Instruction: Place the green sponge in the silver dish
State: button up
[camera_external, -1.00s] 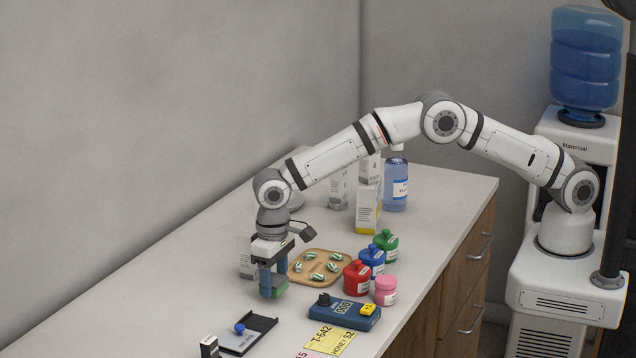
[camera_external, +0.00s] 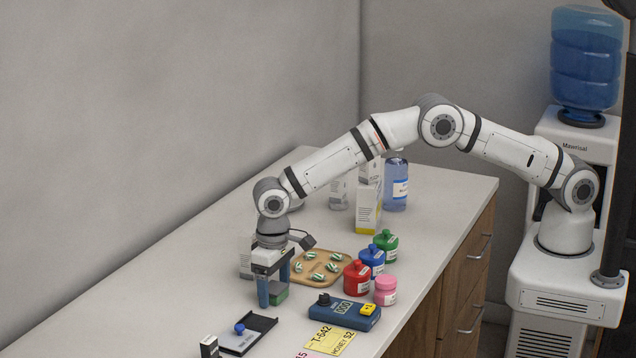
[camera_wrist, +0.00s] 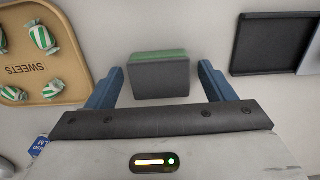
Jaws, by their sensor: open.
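The green sponge (camera_external: 280,295) has a dark grey side and sits at the near left part of the counter. In the wrist view the sponge (camera_wrist: 160,78) lies between my two blue fingers, with a gap on each side. My gripper (camera_external: 274,294) points down around it and is open. In the wrist view my gripper (camera_wrist: 161,74) shows its fingertips level with the sponge. A pale grey round object, seemingly the silver dish (camera_external: 297,203), is further back, mostly hidden behind my arm.
A wooden sweets tray (camera_external: 322,281) is just behind my gripper. Red (camera_external: 357,279), blue (camera_external: 372,260) and green (camera_external: 386,245) bottles stand right of it. A blue device (camera_external: 345,312) and black tray (camera_external: 248,335) lie nearer. White boxes (camera_external: 367,205) and a clear bottle (camera_external: 396,185) stand behind.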

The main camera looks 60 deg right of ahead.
aim_at(275, 286)
notch_tip(275, 286, up, 12)
jog(key=b, duration=0.2)
jog(key=shift+r, duration=0.15)
jog(key=shift+d, duration=0.1)
